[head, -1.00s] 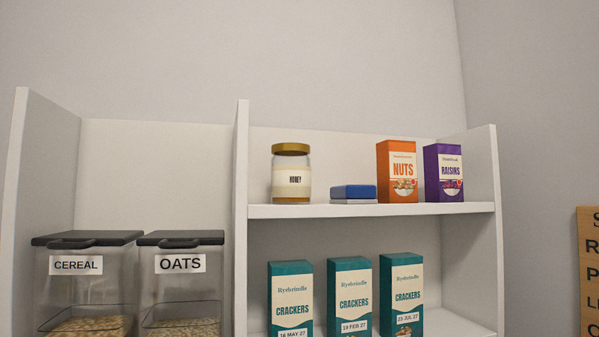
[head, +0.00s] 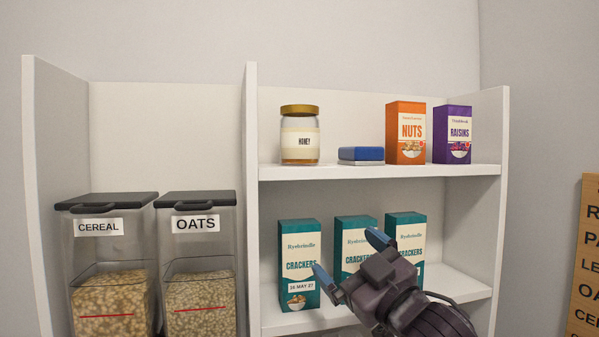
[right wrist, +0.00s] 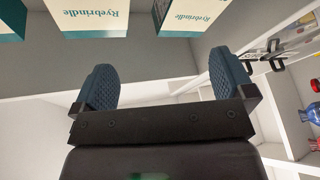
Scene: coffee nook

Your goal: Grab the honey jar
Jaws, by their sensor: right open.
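The honey jar (head: 300,140) stands upright on the upper shelf, near the divider on its left. It is clear glass with amber contents, a gold lid and a white label reading HONEY. My right gripper (head: 350,260) is open and empty, low in the head view, in front of the cracker boxes and below and to the right of the jar. Its two blue fingertips also show wide apart in the right wrist view (right wrist: 160,88). The jar is not seen in the right wrist view. My left gripper is not in view.
A blue and white block (head: 361,155), an orange nuts box (head: 405,133) and a purple raisins box (head: 452,135) share the upper shelf (head: 380,172). Teal cracker boxes (head: 298,265) stand below. Cereal (head: 110,265) and oats (head: 198,265) containers stand left of the divider (head: 250,200).

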